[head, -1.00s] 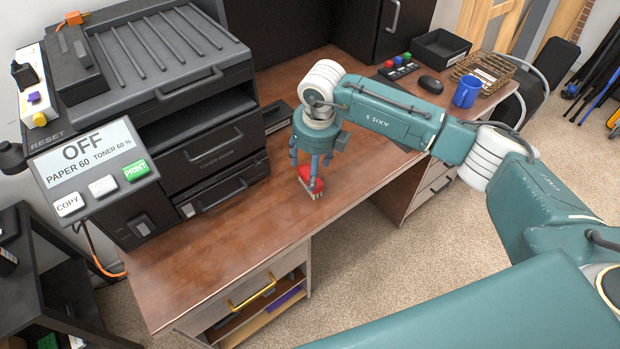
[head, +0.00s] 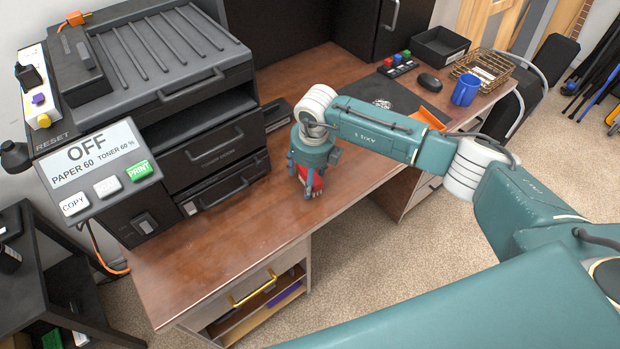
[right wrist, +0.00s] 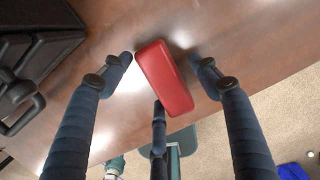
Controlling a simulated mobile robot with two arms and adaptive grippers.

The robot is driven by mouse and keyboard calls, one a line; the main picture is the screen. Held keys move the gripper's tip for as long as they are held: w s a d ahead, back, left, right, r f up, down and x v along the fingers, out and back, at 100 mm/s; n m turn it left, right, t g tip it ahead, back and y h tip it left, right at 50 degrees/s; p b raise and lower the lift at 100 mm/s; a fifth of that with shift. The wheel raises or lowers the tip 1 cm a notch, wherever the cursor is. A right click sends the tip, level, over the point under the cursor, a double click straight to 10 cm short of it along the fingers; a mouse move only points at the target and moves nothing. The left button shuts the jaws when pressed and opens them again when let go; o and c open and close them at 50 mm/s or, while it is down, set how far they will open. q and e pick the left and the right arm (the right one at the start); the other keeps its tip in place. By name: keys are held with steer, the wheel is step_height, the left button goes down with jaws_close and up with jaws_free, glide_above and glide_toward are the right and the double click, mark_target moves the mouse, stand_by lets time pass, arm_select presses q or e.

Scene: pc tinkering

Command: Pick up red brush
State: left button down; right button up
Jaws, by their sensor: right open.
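The red brush (head: 318,182) lies on the brown desk, close to its front edge and right of the printer. My right gripper (head: 305,187) points down over it, with its fingers around the brush. In the right wrist view the red block of the brush (right wrist: 165,78) lies between the spread fingers of the gripper (right wrist: 162,80). Gaps show between the brush and the side fingers, and a third finger is close to its lower edge. The bristles are mostly hidden. My left gripper is not in view.
A black printer (head: 200,150) stands left of the gripper on the desk (head: 225,245). A blue mug (head: 466,90), a wire basket (head: 495,68), a black tray (head: 440,46) and a mouse (head: 430,83) are at the right. The desk's front left is clear.

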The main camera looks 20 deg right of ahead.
steer(key=shift+f, duration=0.2)
stand_by(0.3)
steer(key=c, duration=1.3)
steer(key=shift+o, duration=0.2)
steer(key=shift+r, duration=0.45)
step_height(320, 180, up, 20)
steer(key=b, duration=0.3)
steer(key=shift+f, duration=0.15)
